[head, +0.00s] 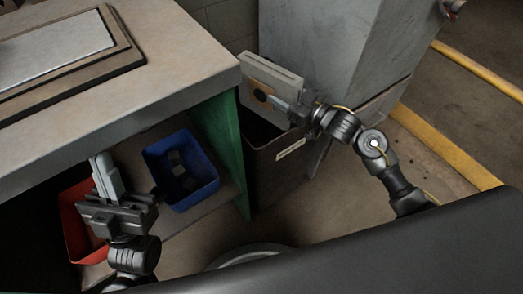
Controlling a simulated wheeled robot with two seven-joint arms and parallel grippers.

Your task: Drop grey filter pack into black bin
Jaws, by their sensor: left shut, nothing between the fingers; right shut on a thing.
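The grey filter pack (270,75) is a flat grey box with a tan patch and a dark round hole on its face. My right gripper (283,104) is shut on its lower edge and holds it tilted above the black bin (277,172). The bin stands between the bench's green side and a grey cabinet, with a pale label on its front. The pack overlaps the bin's opening in the head view; the gap in height is hard to judge. My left gripper (104,178) is shut and empty, in front of the bench's lower shelf.
A grey worktop (190,62) with a framed panel (55,60) lies at upper left. A blue bin (207,193) and a red bin (73,222) sit below it. The grey cabinet (335,50) rises behind the black bin. Open floor lies at the right, with yellow lines.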

